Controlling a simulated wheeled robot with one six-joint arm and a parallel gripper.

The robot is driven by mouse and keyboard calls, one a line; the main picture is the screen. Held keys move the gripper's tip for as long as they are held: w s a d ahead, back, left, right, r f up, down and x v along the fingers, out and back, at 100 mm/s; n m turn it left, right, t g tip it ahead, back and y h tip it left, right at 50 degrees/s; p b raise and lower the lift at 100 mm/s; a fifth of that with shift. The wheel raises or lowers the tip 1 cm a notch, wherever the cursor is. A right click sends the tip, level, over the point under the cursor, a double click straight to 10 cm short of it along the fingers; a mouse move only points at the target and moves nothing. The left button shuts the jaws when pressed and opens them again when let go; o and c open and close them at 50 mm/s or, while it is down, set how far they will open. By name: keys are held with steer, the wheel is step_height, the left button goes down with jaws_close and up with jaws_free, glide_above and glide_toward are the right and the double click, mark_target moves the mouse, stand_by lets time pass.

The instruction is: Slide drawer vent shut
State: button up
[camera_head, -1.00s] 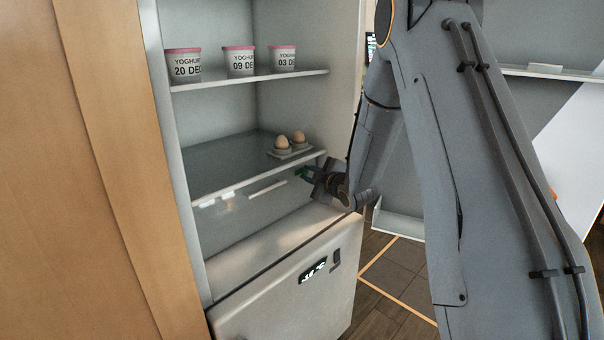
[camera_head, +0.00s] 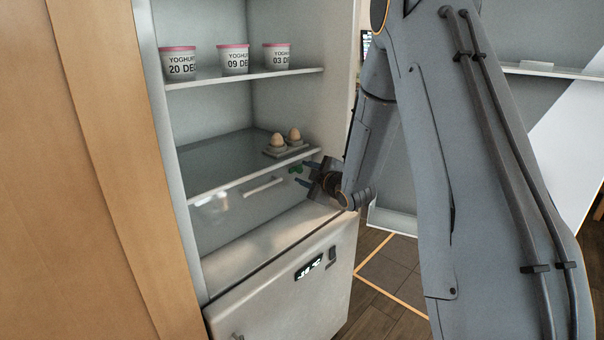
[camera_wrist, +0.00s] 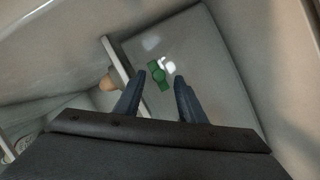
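The drawer (camera_head: 240,207) with a clear front sits under the egg shelf in the fridge and looks closed. It has a pale bar handle (camera_head: 264,187). A small green piece (camera_head: 296,169), likely the vent slider, is at the drawer front's upper right; the wrist view also shows it (camera_wrist: 154,69), with a white patch beside it. Whether the vent is open or shut is too small to tell. My gripper (camera_head: 307,175) is open and empty, just right of the green piece. In the wrist view its two fingers (camera_wrist: 159,80) are apart, with the green piece between their tips.
Two eggs in a holder (camera_head: 285,150) stand on the shelf (camera_head: 215,160) just above my gripper. Three yoghurt tubs (camera_head: 233,60) are on the upper shelf. The lower freezer front (camera_head: 290,285) is below. The fridge door (camera_head: 395,208) stands open at right.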

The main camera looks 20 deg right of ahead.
steer(key=v, duration=0.5)
steer(key=shift+s+r, duration=0.1)
steer(key=shift+s, duration=0.3)
steer(key=s+a+r+m+g+h+p, duration=0.1)
steer(key=s+a+m+g+p, duration=0.1)
steer(key=s, duration=1.1)
steer(key=s+a+r+m+g+h+p, duration=0.1)
steer(key=s+m+g+p, duration=0.3)
steer(key=s, duration=0.9)
steer(key=s+a+r+m+g+h+p, duration=0.1)
steer(key=s+a+r+m+g+p, duration=0.1)
steer(key=s+m+g, duration=0.6)
steer(key=s+a+g+p, duration=0.1)
steer(key=s+p, duration=0.1)
steer(key=s, duration=0.3)
steer(key=shift+s+r, duration=0.25)
steer(key=shift+s, duration=0.05)
steer(key=shift+c, duration=0.7)
